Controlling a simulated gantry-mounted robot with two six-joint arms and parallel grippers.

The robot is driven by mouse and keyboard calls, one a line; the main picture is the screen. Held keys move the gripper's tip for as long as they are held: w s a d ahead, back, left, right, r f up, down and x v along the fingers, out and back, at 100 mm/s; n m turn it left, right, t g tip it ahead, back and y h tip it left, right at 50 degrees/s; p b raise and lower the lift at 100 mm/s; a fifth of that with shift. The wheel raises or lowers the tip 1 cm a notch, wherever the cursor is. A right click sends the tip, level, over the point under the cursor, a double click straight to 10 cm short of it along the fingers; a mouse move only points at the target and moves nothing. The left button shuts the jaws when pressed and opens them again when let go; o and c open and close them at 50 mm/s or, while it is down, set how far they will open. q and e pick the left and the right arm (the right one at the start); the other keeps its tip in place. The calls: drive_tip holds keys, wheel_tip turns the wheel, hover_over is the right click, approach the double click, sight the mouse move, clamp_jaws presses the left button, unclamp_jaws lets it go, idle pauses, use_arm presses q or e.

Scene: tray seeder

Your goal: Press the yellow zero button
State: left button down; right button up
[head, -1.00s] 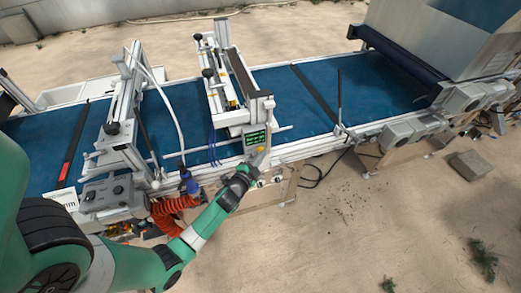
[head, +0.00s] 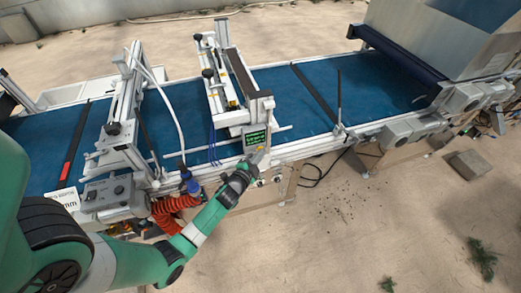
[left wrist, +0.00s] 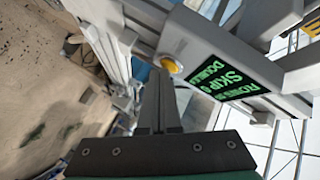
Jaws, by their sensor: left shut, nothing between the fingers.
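The yellow button (left wrist: 169,65) shows in the left wrist view on a grey control box, beside a dark display (left wrist: 222,80) with green text. My left gripper (left wrist: 159,76) is shut and empty, its fingertips close by the lower left edge of the button. I cannot tell whether they touch it. In the head view my left gripper (head: 259,158) is just below the display (head: 256,138) at the front of the seeder, and the button cannot be made out there. My right gripper is not in view.
The blue conveyor belt (head: 295,92) runs across behind the box, with a metal gantry (head: 228,80) over it. A coiled orange hose (head: 172,212) hangs left of my forearm. Sandy ground (head: 360,235) at the front right is largely open.

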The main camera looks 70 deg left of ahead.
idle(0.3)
use_arm(q)
drive_tip(key=shift+s+d+b, duration=0.1)
drive_tip(key=shift+d+b, duration=0.45)
drive_tip(key=shift+d, duration=0.3)
drive_tip(key=shift+d, duration=0.1)
drive_tip(key=d+b, duration=0.3)
drive_tip(key=d, duration=0.1)
drive_tip(key=shift+s+d, duration=0.15)
drive_tip(key=shift+d, duration=0.25)
